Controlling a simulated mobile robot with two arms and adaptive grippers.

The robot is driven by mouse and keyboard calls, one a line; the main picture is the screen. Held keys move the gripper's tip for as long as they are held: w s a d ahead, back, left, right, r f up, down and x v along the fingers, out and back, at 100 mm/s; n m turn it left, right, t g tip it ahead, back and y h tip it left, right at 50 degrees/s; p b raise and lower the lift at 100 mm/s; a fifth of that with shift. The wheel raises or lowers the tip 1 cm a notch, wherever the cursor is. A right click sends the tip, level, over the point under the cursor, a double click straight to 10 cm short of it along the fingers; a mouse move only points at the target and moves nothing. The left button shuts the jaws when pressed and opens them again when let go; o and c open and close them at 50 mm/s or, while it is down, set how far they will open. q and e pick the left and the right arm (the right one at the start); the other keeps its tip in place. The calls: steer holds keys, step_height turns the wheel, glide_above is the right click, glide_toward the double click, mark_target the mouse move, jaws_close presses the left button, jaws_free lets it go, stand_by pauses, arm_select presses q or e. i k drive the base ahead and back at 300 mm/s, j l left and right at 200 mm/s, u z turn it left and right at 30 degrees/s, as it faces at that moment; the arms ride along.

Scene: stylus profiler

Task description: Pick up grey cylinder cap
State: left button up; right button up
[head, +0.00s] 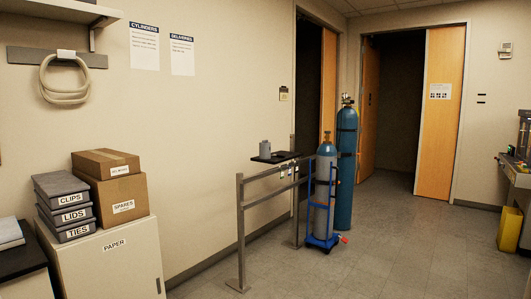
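A small grey cylinder-shaped object, which looks like the cylinder cap (265,147), stands upright on a small black shelf (285,156) above a metal rail, near the middle of the head view. Its finer details are too small to tell. Neither of my grippers is in view.
A grey gas cylinder (325,185) on a blue trolley (322,243) stands right of the metal rail (241,235). A tall teal cylinder (346,165) stands behind it. A white cabinet (130,262) with boxes is at left.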

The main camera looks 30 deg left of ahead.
mark_target(264, 147)
steer(key=i+j+u, duration=0.3)
steer(key=i, duration=0.3)
steer(key=i+j+u, duration=0.35)
steer(key=i, duration=0.25)
steer(key=i+u, duration=0.3)
steer(key=i, duration=0.3)
